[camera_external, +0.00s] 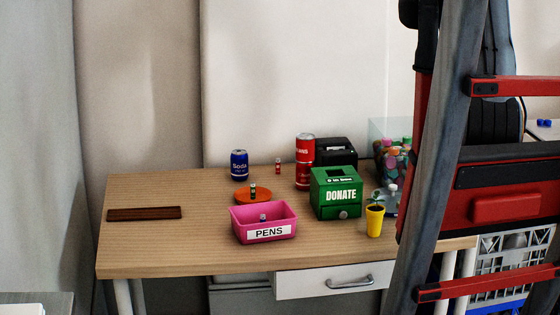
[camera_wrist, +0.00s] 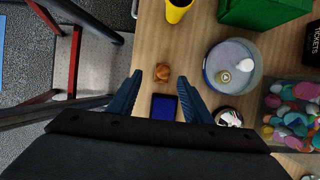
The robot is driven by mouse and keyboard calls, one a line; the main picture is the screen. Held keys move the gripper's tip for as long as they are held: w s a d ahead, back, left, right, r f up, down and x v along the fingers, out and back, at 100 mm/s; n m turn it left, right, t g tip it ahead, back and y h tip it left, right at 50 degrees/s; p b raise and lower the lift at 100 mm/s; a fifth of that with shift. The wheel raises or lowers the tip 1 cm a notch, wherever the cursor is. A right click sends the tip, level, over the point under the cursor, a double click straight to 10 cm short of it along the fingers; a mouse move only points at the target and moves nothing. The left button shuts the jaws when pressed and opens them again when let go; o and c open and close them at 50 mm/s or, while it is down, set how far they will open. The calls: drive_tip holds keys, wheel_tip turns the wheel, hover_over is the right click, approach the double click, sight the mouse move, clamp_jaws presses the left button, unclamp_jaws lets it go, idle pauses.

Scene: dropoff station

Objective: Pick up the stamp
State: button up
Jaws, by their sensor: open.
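A small brown, wood-coloured object (camera_wrist: 162,72), which looks like the stamp, is on the table in the wrist view. A dark pad with a blue face (camera_wrist: 163,107) lies just below it in the picture. My gripper (camera_wrist: 160,79) is open, its two blue fingers spread to either side of the brown object and the pad. Nothing is held. The gap in height between fingertips and object cannot be told.
The yellow pot (camera_external: 374,222), green donation box (camera_external: 336,192) and pink pens box (camera_external: 264,222) stand on the table (camera_external: 150,245). Right of my gripper are a round tray (camera_wrist: 211,70) with a white bottle (camera_wrist: 246,65), a black-and-white round item (camera_wrist: 229,117) and a clear bin of colourful pieces (camera_wrist: 292,115).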

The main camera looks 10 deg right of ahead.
drive_tip(key=shift+x, duration=1.1)
drive_tip(key=shift+w+a+f+p, duration=0.15)
drive_tip(key=shift+a+f, duration=0.05)
drive_tip(key=shift+f, duration=1.05)
drive_tip(key=shift+w+a+f+p, duration=0.15)
drive_tip(key=shift+f, duration=1.15)
drive_tip(key=c, duration=1.1)
drive_tip(key=shift+c, duration=0.2)
drive_tip(key=shift+r, duration=0.1)
